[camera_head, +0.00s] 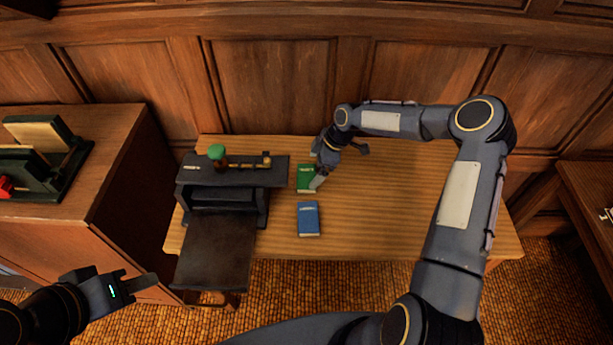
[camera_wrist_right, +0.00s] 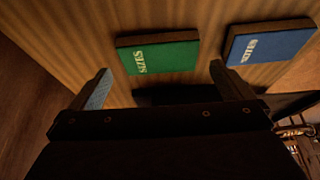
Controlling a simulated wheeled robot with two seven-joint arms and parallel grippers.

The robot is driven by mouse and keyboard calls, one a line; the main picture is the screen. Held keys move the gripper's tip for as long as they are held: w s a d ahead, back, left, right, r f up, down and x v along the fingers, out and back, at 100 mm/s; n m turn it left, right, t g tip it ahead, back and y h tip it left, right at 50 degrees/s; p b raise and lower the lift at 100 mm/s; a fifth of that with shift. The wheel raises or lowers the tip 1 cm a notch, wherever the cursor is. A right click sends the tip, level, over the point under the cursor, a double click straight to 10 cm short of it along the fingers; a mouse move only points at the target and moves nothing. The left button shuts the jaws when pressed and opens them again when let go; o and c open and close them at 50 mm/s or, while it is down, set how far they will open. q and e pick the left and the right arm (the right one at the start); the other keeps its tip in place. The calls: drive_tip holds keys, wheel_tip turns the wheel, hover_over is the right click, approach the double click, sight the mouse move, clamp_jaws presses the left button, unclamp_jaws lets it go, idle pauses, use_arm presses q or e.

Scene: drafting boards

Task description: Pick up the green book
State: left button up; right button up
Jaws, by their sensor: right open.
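The green book (camera_head: 304,177) lies flat on the wooden table in the head view, partly hidden by my right gripper (camera_head: 318,176). In the right wrist view the green book (camera_wrist_right: 158,54), with pale lettering on its cover, lies just ahead of my right gripper (camera_wrist_right: 160,83). The two fingers are spread apart with nothing between them, and the book is beyond their tips. My left gripper (camera_head: 146,288) is low at the left, in front of the table and away from the book. Its finger gap is not clear.
A blue book (camera_head: 308,219) lies near the green one, and it also shows in the right wrist view (camera_wrist_right: 268,42). A dark press-like device (camera_head: 217,240) with a green knob (camera_head: 217,152) stands left of the books. The table (camera_head: 420,205) is clear to the right.

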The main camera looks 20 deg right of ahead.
sight(308, 176)
drive_tip(key=p+x, duration=0.1)
drive_tip(key=x, duration=0.3)
drive_tip(key=shift+f, duration=0.25)
drive_tip(key=shift+c, duration=0.3)
drive_tip(key=c, duration=0.7)
drive_tip(key=shift+r, duration=0.1)
